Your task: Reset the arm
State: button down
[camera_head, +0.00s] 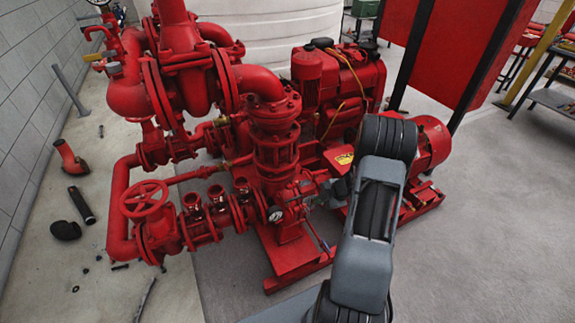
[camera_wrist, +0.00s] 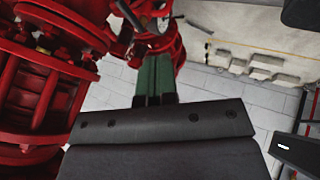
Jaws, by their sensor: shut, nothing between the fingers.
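My arm rises from the bottom of the head view, bends near the top and reaches toward the red fire pumpset (camera_head: 277,155). My gripper shows in the wrist view (camera_wrist: 154,62) as two green fingers, pressed together and empty. Its fingertips point toward red pipework with a round gauge (camera_wrist: 162,24); I cannot tell whether they touch it. In the head view the gripper end is small and partly hidden behind my arm, close to the pump's middle. A white-faced gauge (camera_head: 275,214) shows there beside the red valve line.
A red handwheel (camera_head: 144,200) stands left of the gauge. A red motor (camera_head: 430,143) is right of my arm. A red panel (camera_head: 455,45) and a white tank (camera_head: 265,30) stand behind. Loose fittings, including a red elbow (camera_head: 70,158), lie on the left floor.

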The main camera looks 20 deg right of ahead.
jog(key=s+d+m+h, duration=0.1)
jog(key=d+m+h, duration=0.5)
jog(key=d+m, duration=0.15)
jog(key=s+r+m+g+h+p, duration=0.25)
jog(key=r+m, duration=0.25)
jog(key=r, duration=0.4)
jog(key=s+a+r+m+y+p, duration=0.1)
jog(key=s+a+r+p, duration=0.3)
jog(key=a+r, duration=0.9)
jog(key=s+a+r+m+y+p, duration=0.2)
jog(key=s+a+r+m+p, duration=0.2)
jog(key=a+r, duration=0.9)
jog(key=s+r, duration=0.1)
jog(key=s, duration=0.2)
jog(key=shift+s+a+r+t, duration=0.2)
jog(key=shift+a+t, duration=0.15)
jog(key=shift+y, duration=0.25)
